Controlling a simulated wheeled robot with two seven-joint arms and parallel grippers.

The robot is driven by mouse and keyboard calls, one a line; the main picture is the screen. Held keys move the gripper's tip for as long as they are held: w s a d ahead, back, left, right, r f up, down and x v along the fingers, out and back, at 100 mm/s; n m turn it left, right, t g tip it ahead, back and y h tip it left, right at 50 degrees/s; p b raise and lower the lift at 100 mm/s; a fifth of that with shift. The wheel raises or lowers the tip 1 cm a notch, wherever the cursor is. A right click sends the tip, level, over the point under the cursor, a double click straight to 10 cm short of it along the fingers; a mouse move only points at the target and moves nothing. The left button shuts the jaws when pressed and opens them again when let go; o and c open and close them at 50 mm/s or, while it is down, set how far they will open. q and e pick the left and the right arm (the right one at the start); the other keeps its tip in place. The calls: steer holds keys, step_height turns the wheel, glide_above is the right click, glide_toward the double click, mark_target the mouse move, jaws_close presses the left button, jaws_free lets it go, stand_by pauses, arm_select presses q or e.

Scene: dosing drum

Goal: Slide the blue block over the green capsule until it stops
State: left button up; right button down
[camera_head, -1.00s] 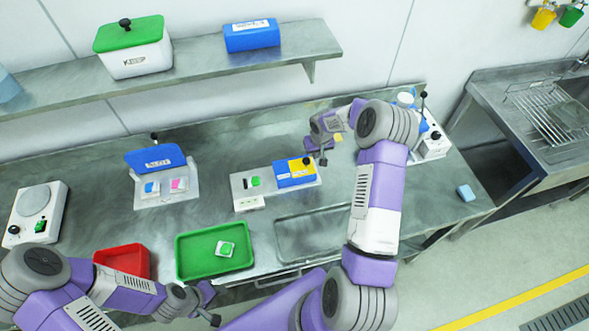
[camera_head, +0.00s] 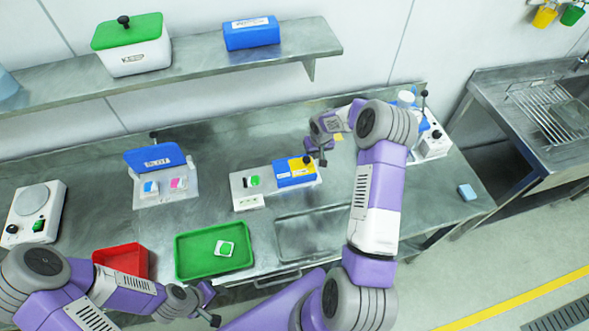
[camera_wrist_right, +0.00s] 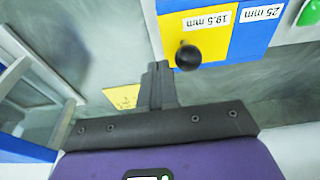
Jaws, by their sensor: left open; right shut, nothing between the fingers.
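The blue block (camera_head: 287,181), with a yellow section and a black knob (camera_head: 307,160), sits on the right part of a pale base (camera_head: 247,203). The green capsule (camera_head: 255,181) lies in the base just left of the block, uncovered. In the right wrist view the block (camera_wrist_right: 258,35) carries "19.5 mm" and "25 mm" labels, and a green part (camera_wrist_right: 310,13) shows beyond it. My right gripper (camera_head: 322,158) is shut and empty at the block's right end. Its fingertips (camera_wrist_right: 159,68) are beside the black knob (camera_wrist_right: 188,57); contact is unclear. My left gripper (camera_head: 214,304) is open near the front edge.
A green tray (camera_head: 190,273) holding a small white-and-green piece and a red tray (camera_head: 122,258) lie at the front. A steel tray (camera_head: 310,233) lies before the base. A blue-lidded box (camera_head: 155,158) stands left. A shelf (camera_head: 190,77) runs above.

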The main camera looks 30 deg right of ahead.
mark_target(279, 170)
steer(key=shift+f+b, duration=1.55)
steer(key=shift+f, duration=0.25)
steer(key=shift+a, duration=0.15)
steer(key=shift+w+a+b, duration=0.45)
steer(key=shift+a+b, duration=0.2)
steer(key=shift+a, duration=0.7)
steer(key=shift+w+a+b, duration=0.4)
steer(key=shift+a+b, duration=0.2)
steer(key=shift+a, duration=0.8)
steer(key=shift+w+a+b, duration=0.45)
steer(key=shift+a+b, duration=0.2)
steer(key=shift+a, duration=0.7)
steer(key=shift+w+a+b, duration=0.35)
steer(key=shift+a+b, duration=0.05)
steer(key=shift+a, duration=0.6)
steer(key=shift+w+a+b, duration=0.3)
steer(key=shift+a+b, duration=0.05)
steer(key=shift+a, duration=0.65)
steer(key=shift+w+a+b, duration=0.35)
steer(key=shift+a+b, duration=0.05)
steer(key=shift+a, duration=0.6)
steer(key=shift+s+d, duration=0.25)
steer(key=shift+d, duration=0.45)
step_height(279, 170, up, 8)
steer(key=p, duration=0.4)
